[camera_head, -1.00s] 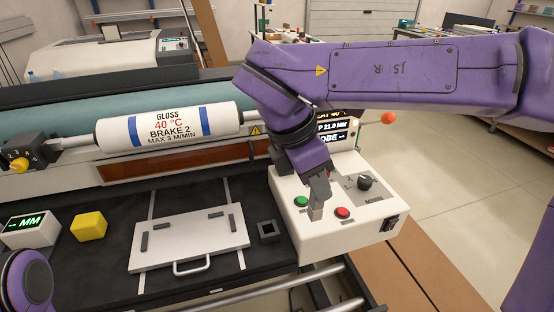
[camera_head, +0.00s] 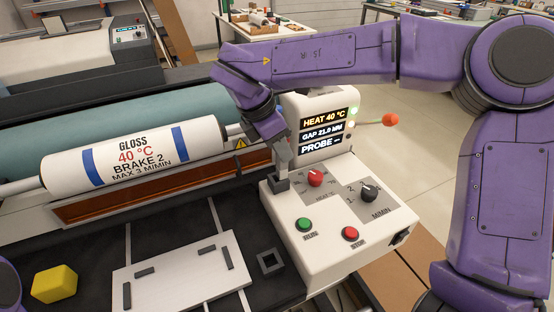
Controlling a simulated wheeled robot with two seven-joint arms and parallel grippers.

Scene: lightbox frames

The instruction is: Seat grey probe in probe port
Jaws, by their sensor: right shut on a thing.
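My right gripper (camera_head: 280,163) reaches down at the back left corner of the white control box (camera_head: 318,252). It is shut on the grey probe (camera_head: 283,172), which is mostly hidden by the fingers. The probe's lower end is at a dark square block, the probe port (camera_head: 275,186), on the box's top. I cannot tell how deep the probe sits in it. The box's display (camera_head: 322,130) reads "HEAT 40 °C", "GAP 21.0 MM" and "PROBE" with a dash. At the lower left edge only a purple part of my left arm shows; its gripper is out of view.
A dark square holder with an empty opening (camera_head: 270,262) stands on the black table. Left of it are a white board (camera_head: 185,270) and a yellow block (camera_head: 54,284). A labelled white roller (camera_head: 130,155) lies behind. Red and black knobs and green and red buttons are on the box.

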